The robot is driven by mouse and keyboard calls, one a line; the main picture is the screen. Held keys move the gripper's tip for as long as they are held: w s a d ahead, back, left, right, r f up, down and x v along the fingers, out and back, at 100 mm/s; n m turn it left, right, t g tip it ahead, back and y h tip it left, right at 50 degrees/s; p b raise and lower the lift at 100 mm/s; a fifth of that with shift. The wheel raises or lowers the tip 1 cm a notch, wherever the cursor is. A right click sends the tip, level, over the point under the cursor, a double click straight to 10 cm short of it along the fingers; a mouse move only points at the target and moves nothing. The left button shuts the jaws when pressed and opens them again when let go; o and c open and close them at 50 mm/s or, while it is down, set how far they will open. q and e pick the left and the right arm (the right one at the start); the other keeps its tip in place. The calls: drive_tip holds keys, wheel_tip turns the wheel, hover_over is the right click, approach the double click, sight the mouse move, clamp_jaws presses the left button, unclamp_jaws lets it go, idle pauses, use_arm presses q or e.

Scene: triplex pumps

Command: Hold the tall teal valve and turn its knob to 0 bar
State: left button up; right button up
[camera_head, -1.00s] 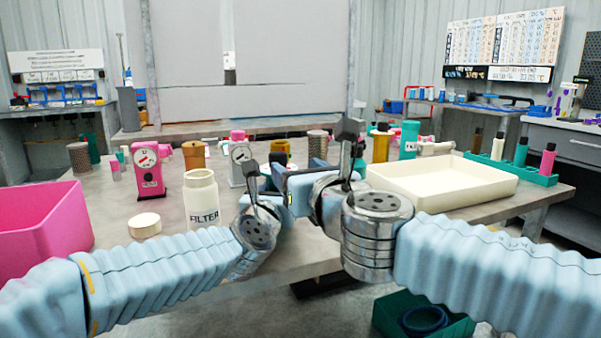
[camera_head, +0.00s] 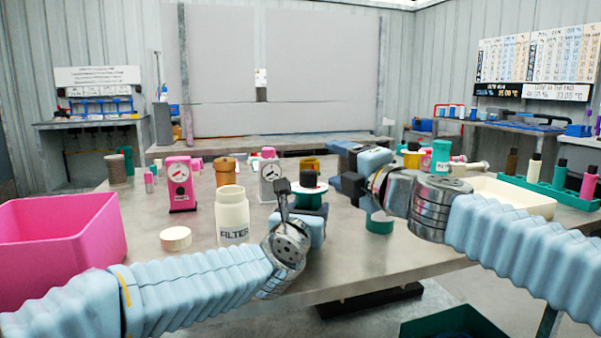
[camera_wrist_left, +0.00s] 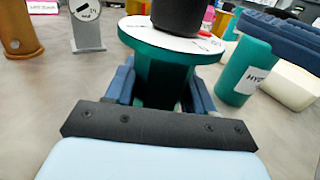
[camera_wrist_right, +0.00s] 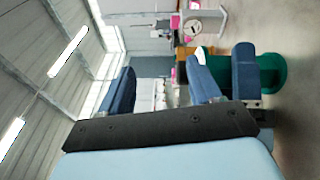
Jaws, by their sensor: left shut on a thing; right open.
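The tall teal valve (camera_head: 312,200) stands upright on the table, with a white dial disc and a black knob (camera_head: 308,179) on top. My left gripper (camera_wrist_left: 162,85) is shut on its teal body, below the disc. The left wrist view shows the disc (camera_wrist_left: 150,36) with a red mark near its right side; the dial reading is not legible. My right gripper (camera_head: 345,172) is open, just right of the knob and apart from it. In the right wrist view my right gripper (camera_wrist_right: 168,85) has nothing between its fingers.
A pink gauge (camera_head: 180,185) and white gauge (camera_head: 270,178) stand behind. A cream tray (camera_head: 515,200) and teal bottle (camera_head: 440,157) are at the right.

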sight(300, 186)
drive_tip(key=d+f+m+g+y, duration=0.2)
drive_tip(key=d+m+g+y, duration=0.2)
drive_tip(key=m+g+y, duration=0.55)
drive_tip(key=w+a, duration=0.1)
drive_tip(key=a, duration=0.2)
drive_tip(key=w+a+m+h, duration=0.1)
drive_tip(key=w+a, duration=0.1)
drive_tip(key=a, duration=0.2)
drive_tip(key=w+a+m, duration=0.1)
drive_tip(key=a, duration=0.3)
drive_tip(key=shift+w+a+f+g+h, duration=0.2)
drive_tip(key=shift+w+g+h, duration=0.05)
drive_tip(key=shift+g+h, duration=0.1)
drive_tip(key=c, duration=1)
drive_tip(key=m+t+h, duration=0.1)
drive_tip(key=m+t, duration=0.1)
drive_tip(key=shift+r+t, duration=0.15)
drive_tip(key=shift+t, duration=0.15)
drive_tip(key=shift+w+d+m+t+h, duration=0.15)
drive_tip(key=shift+w+m+t+h, duration=0.05)
drive_tip(key=shift+m+t+h, duration=0.65)
drive_tip(key=shift+w+d+m+t+h, duration=0.15)
drive_tip(key=shift+m+t+h, duration=0.45)
drive_tip(key=shift+t, duration=0.45)
